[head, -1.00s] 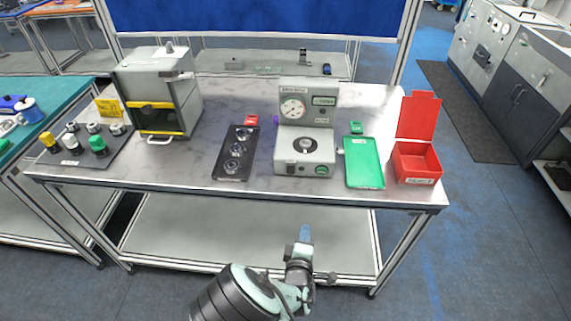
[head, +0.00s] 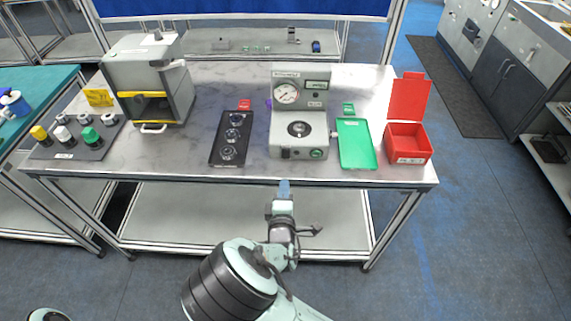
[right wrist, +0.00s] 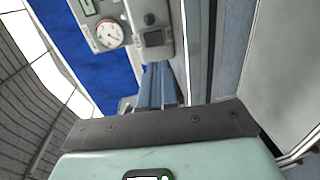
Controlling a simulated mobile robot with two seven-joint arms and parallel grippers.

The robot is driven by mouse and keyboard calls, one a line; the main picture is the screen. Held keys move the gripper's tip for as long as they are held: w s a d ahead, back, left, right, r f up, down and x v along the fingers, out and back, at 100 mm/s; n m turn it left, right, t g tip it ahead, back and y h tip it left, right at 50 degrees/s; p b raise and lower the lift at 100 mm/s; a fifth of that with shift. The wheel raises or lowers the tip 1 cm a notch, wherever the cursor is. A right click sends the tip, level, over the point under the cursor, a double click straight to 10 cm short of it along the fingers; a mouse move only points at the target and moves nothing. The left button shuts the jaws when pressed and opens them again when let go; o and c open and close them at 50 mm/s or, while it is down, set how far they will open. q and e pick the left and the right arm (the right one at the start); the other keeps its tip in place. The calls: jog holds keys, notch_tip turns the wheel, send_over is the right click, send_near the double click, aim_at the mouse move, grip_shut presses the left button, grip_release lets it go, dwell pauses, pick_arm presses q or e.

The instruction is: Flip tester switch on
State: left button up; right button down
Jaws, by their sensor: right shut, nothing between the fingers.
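The grey tester (head: 300,129) stands on the marble-topped table in the head view, with a round gauge (head: 286,92) on its upright back. A small black switch (head: 285,154) sits low on its front face, left of a green panel (head: 316,154). The switch's position cannot be told. My right gripper (head: 284,184) is shut and empty in front of the table edge, below the switch in the picture and apart from the tester. In the right wrist view, the shut fingers (right wrist: 158,68) point toward the tester's dark switch (right wrist: 153,39). My left gripper is out of view.
A black tray (head: 217,153) with round parts lies left of the tester. A green tray (head: 357,150) and an open red box (head: 408,157) stand to its right. A grey cabinet (head: 175,85) stands further left. The floor in front is clear.

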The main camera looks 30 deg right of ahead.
aim_at(286, 158)
jog(key=p+x, duration=0.1)
jog(key=x, duration=0.9)
jog(key=shift+w+d, duration=0.1)
jog(key=shift+w, duration=0.15)
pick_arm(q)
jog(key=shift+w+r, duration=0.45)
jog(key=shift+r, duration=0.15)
